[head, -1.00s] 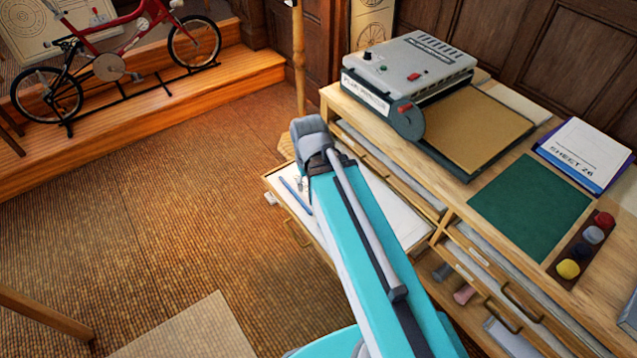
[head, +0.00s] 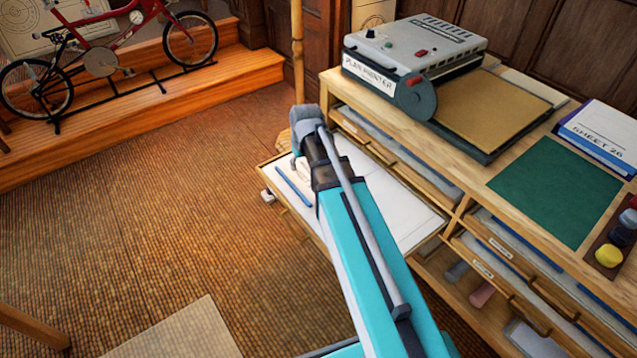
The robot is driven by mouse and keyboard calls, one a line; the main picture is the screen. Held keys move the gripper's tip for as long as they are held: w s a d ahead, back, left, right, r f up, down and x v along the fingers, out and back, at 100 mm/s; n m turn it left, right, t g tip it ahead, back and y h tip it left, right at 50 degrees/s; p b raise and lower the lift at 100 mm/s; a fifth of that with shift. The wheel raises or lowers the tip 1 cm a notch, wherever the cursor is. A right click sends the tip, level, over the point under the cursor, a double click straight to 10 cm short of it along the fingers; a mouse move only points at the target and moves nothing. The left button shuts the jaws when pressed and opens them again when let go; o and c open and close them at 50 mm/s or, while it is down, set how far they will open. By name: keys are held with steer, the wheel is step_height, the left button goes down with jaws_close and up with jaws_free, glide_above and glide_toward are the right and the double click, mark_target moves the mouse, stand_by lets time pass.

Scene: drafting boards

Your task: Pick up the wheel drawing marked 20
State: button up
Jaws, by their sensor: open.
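A pulled-out drawer (head: 284,208) of the wooden cabinet holds a pale sheet (head: 395,215) with a blue pencil-like stick (head: 293,186) on it. My arm crosses over this drawer and hides part of the sheet. I can read no number and make out no wheel on the sheet, so I cannot tell whether it is the drawing marked 20. My gripper cannot be made out; the end of my arm hides it.
The cabinet top carries a plan printer (head: 415,62), a green mat (head: 555,190), a stack marked SHEET 26 (head: 600,135) and coloured knob-like items (head: 608,256). A red bicycle (head: 110,42) stands on a wooden step (head: 150,98). The floor at left is mostly clear.

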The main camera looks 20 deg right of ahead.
steer(key=w+d+f+n+t+b, duration=0.1)
steer(key=w+f+b, duration=0.9)
steer(key=f, duration=0.1)
steer(key=shift+w+f, duration=0.2)
steer(key=shift+f, duration=0.05)
steer(key=shift+f+b, duration=0.1)
steer(key=shift+b, duration=0.25)
steer(key=b, duration=0.8)
glide_above(292, 185)
steer(key=s, duration=0.2)
steer(key=f, duration=0.8)
steer(key=shift+w+d, duration=0.2)
steer(key=shift+d, duration=0.2)
steer(key=shift+f, duration=0.1)
steer(key=shift+b+x, duration=2.5)
steer(key=shift+w+a, duration=0.15)
jaws_close()
